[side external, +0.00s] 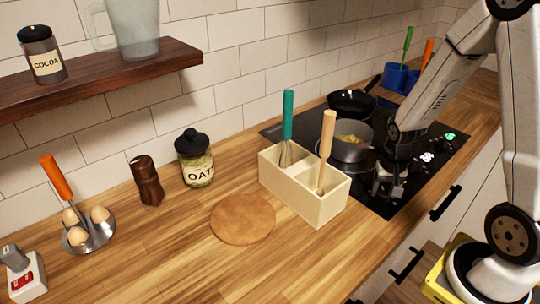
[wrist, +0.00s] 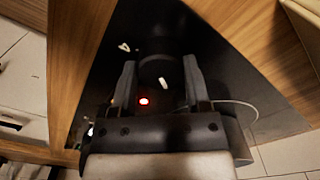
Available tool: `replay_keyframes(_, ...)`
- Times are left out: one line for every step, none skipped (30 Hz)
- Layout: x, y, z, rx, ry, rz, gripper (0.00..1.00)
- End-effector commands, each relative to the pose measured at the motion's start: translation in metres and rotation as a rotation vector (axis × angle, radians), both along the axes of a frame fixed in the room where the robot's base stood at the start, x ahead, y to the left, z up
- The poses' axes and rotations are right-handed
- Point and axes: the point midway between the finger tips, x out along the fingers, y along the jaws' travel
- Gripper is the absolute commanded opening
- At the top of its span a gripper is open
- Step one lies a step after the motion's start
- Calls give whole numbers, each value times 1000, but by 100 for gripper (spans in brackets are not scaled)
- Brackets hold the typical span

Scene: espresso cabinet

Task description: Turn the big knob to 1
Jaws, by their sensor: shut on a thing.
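The big knob (wrist: 158,72) is a dark round disc with a short white mark on it, seen in the wrist view between my fingers. The mark slants slightly from upright. My gripper (wrist: 161,80) is shut on the knob, one finger on each side. In the side view my gripper (side external: 387,188) points down at the front part of the black cooktop (side external: 405,202), and the knob is hidden or too dark to make out there. A red light (wrist: 143,101) glows beside the knob. A white symbol (wrist: 124,47) shows on the black surface; I cannot read a number.
A grey pot (side external: 350,150) with yellowish food and a black pan (side external: 351,103) stand on the cooktop beside my arm. A utensil box (side external: 318,208) stands just left of the cooktop. White lit markings (side external: 427,157) show on the cooktop. The wooden counter's front edge is close.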

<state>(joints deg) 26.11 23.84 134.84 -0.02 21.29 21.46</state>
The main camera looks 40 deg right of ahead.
Motion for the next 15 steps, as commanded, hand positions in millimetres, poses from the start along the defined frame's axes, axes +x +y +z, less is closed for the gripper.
replay_keyframes(0,0,0,1,2,-19,2)
replay_keyframes(0,0,0,1,2,-29,2)
replay_keyframes(0,0,0,1,2,-41,2)
replay_keyframes(0,0,0,1,2,-47,2)
replay_keyframes(0,0,0,1,2,-53,2)
replay_keyframes(-1,0,0,1,2,-58,2)
replay_keyframes(-1,0,0,2,3,-62,2)
replay_keyframes(-1,0,0,2,3,-64,2)
replay_keyframes(0,1,0,2,3,-66,2)
replay_keyframes(0,1,0,2,3,-67,2)
replay_keyframes(0,1,0,2,3,-67,2)
replay_keyframes(0,1,0,2,3,-67,2)
replay_keyframes(-1,1,0,2,3,-67,2)
replay_keyframes(-1,1,0,2,3,-67,2)
replay_keyframes(-1,1,0,2,3,-67,2)
